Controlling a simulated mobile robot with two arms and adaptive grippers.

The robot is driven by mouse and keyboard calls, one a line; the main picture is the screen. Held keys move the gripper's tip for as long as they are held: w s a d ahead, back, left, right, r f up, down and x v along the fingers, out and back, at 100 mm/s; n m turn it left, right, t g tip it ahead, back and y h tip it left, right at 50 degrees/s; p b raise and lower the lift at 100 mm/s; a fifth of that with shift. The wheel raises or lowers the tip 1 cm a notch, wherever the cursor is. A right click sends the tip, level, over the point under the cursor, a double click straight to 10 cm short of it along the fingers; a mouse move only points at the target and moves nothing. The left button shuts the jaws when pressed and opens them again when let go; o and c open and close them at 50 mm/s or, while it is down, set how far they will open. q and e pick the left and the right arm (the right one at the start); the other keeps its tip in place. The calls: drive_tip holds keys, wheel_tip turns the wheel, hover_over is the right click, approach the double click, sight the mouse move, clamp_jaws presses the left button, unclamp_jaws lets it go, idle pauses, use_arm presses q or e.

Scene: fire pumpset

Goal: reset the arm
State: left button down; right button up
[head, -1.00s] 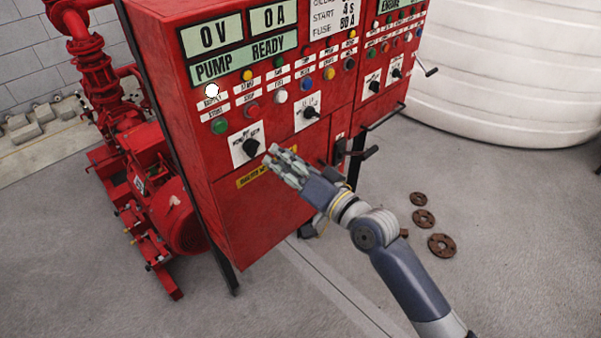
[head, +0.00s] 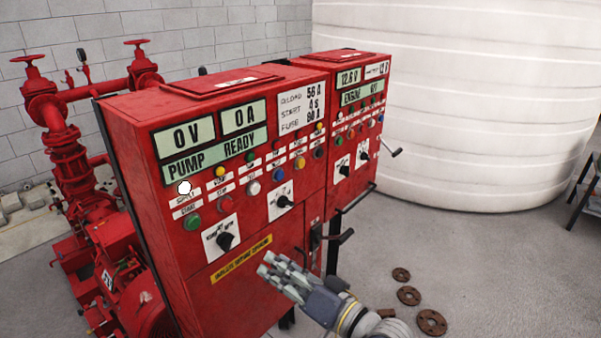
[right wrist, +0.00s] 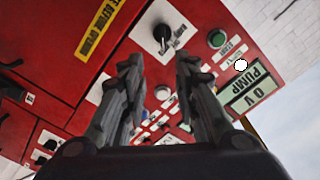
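My right gripper (head: 283,272) is in front of the lower part of the red pump control cabinet (head: 235,310), to the right of and below the black selector knob (head: 225,241). In the right wrist view the gripper (right wrist: 159,64) has its two fingers apart, with nothing between them. Beyond the fingertips is the red panel with a black knob (right wrist: 161,34) on a white plate and a green button (right wrist: 217,39). I cannot tell the exact gap to the panel. My left gripper is in neither view.
Red pump piping (head: 68,150) stands at the left. A large white tank (head: 460,100) is behind.

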drive_tip(key=w+d+f+m+h, duration=0.1)
drive_tip(key=w+d+f+h, duration=0.2)
drive_tip(key=f, duration=0.6)
drive_tip(key=w+d+f+m+h, duration=0.15)
drive_tip(key=d+f, duration=0.25)
drive_tip(key=f, duration=0.5)
drive_tip(key=s+d+f+g+h, duration=0.1)
drive_tip(key=s+d+f+h, duration=0.3)
drive_tip(key=f, duration=0.7)
drive_tip(key=s+d+f+g+h, duration=0.1)
drive_tip(key=s+d+f, duration=0.4)
drive_tip(key=f, duration=0.6)
drive_tip(key=s+d+f+n+g+h, duration=0.1)
drive_tip(key=s+d+f+g+h, duration=0.1)
drive_tip(key=s+d+f, duration=0.5)
drive_tip(key=s+d+f+n+g+h, duration=0.1)
drive_tip(key=s+d+f+g, duration=0.1)
drive_tip(key=s+f, duration=0.8)
drive_tip(key=s+d+f+g, duration=0.1)
drive_tip(key=s+f, duration=0.1)
drive_tip(key=s, duration=0.5)
drive_tip(key=s+d+f+n+g+h, duration=0.1)
drive_tip(key=s+d+f, duration=0.1)
drive_tip(key=s, duration=0.6)
drive_tip(key=s+d+f+g, duration=0.2)
drive_tip(key=s, duration=0.6)
drive_tip(key=shift+f+n+h, duration=0.35)
drive_tip(key=shift+f, duration=0.05)
